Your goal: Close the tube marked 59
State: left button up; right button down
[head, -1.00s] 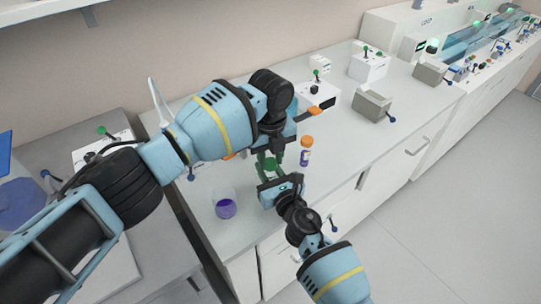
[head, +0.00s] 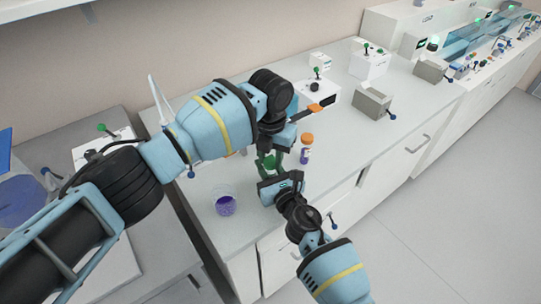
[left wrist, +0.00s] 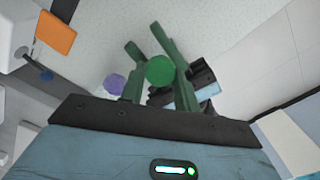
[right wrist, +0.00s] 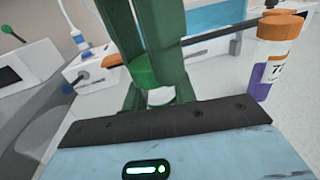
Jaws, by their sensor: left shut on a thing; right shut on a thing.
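A tube (right wrist: 160,96) with a pale body stands in my right gripper (right wrist: 158,98), which is shut on it. Its number is hidden. A green cap (right wrist: 143,72) is at the top of this tube; I cannot tell how tightly it sits. My left gripper (left wrist: 160,72) comes from above and is shut on the green cap, which shows between its fingers in the left wrist view (left wrist: 160,69). In the head view the green cap (head: 268,162) is partly hidden between the two grippers.
An orange-capped tube (head: 306,148) stands just right of the grippers; its label is only partly readable. A beaker with purple contents (head: 225,205) stands to the left near the bench front.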

pick_arm(q)
jog(key=m, duration=0.4)
jog(key=o, duration=0.9)
jog(key=shift+r, duration=2.25)
jog(key=shift+c, duration=0.3)
